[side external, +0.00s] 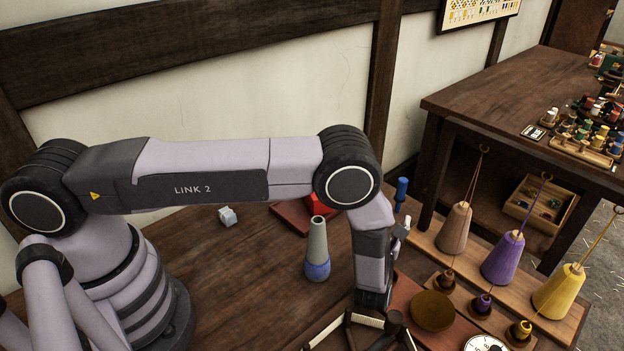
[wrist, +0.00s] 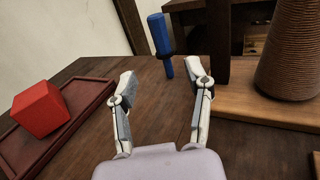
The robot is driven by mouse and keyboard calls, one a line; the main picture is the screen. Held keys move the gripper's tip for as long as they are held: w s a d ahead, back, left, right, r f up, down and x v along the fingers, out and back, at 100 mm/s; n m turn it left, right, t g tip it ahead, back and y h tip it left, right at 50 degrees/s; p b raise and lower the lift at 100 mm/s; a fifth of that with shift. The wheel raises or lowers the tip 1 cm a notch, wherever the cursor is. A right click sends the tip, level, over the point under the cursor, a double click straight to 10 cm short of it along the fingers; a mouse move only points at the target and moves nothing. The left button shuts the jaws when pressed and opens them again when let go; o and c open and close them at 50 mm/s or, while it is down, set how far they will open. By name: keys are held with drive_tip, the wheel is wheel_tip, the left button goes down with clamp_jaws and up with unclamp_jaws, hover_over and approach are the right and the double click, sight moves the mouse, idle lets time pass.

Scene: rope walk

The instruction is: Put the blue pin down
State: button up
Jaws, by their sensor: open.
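The blue pin (wrist: 159,34) shows ahead of my gripper in the wrist view, with a dark collar and a narrower blue lower end. In the side view the blue pin (side external: 402,188) is close to upright, just above my gripper in the picture. My gripper (wrist: 160,71) is open, with a finger to either side and bare table between them. The pin's lower end shows between and slightly past the fingertips, apart from both. I cannot tell whether that end touches the table. In the side view my gripper (side external: 403,227) is partly hidden by my wrist.
A red block (wrist: 40,108) sits on a dark red tray (wrist: 77,126) at left. A wooden board (side external: 470,262) with brown, purple and yellow cones is at right. A grey cone with a blue base (side external: 317,262) and a pale cube (side external: 228,216) stand on the table.

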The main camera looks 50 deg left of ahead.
drive_tip(key=a+r+n+g+y, duration=0.5)
drive_tip(key=a+r+n, duration=0.25)
drive_tip(key=r, duration=0.55)
drive_tip(key=s+a+r+n+g, duration=0.75)
drive_tip(key=a+r, duration=0.35)
drive_tip(key=r, duration=0.2)
drive_tip(key=s+a+r+n+g+h, duration=0.15)
drive_tip(key=s+r+n+h, duration=0.3)
drive_tip(key=s, duration=0.45)
drive_tip(key=s+a+r+n+g+h, duration=0.1)
drive_tip(key=s+a+r+n+h, duration=0.15)
drive_tip(key=s+n, duration=0.4)
drive_tip(key=s+d+r+n+t+h, duration=0.1)
drive_tip(key=s+d+n+t+h, duration=0.1)
drive_tip(key=s, duration=0.4)
drive_tip(key=s+d+r+n+t+h, duration=0.2)
drive_tip(key=s+d+h, duration=0.1)
drive_tip(key=s, duration=0.4)
drive_tip(key=shift+s+d+t+h, duration=0.25)
drive_tip(key=shift+d+t+h, duration=0.1)
drive_tip(key=shift+h, duration=0.25)
